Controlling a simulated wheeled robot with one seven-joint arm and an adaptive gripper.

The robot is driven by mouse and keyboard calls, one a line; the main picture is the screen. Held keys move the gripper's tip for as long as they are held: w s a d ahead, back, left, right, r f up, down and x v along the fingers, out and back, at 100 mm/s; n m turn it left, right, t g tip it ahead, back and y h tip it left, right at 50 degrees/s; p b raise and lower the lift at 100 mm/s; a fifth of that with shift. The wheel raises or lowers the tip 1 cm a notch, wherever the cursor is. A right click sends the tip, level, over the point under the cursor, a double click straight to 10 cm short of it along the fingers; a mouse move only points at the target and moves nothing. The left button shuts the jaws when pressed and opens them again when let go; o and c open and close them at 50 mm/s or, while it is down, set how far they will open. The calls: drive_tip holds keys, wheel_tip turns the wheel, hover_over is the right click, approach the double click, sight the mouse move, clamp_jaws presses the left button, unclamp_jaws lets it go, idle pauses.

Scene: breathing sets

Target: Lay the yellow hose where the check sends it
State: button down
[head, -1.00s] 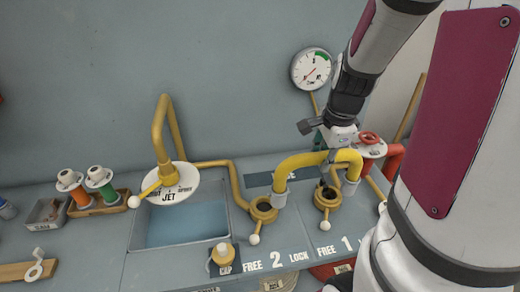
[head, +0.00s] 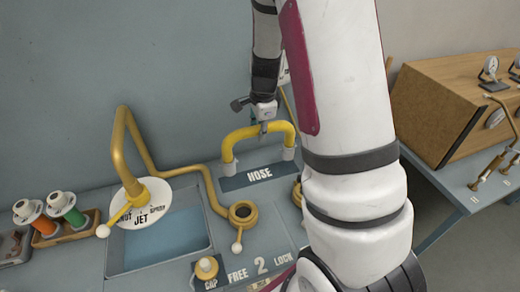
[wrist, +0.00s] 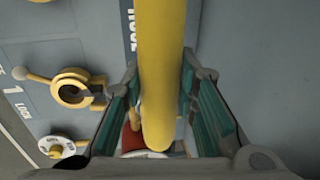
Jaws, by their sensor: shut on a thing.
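The yellow hose (head: 258,132) is an arch with pale end cuffs. My gripper (head: 264,122) is shut on its top from above. The hose stands upright, with its ends by the back edge of the dark pad marked HOSE (head: 240,182); I cannot tell whether they touch. In the wrist view the hose (wrist: 158,70) runs between the gripper's green-padded fingers (wrist: 157,100). Yellow socket 2 (head: 240,205) is empty, its lever toward the front. Socket 1 (head: 297,192) is mostly behind my arm; the wrist view shows it with its lever (wrist: 35,75). The dial is hidden.
A yellow pipe (head: 118,155) with a white JET disc (head: 150,190) stands over the blue basin (head: 185,235) at left. A CAP knob (head: 206,267) sits in front. Orange and green bottles stand far left. A wooden cabinet (head: 435,110) stands right.

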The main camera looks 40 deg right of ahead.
drive_tip(key=shift+f+p, duration=0.35)
drive_tip(key=shift+f, duration=2.55)
drive_tip(key=c, duration=1.3)
unclamp_jaws()
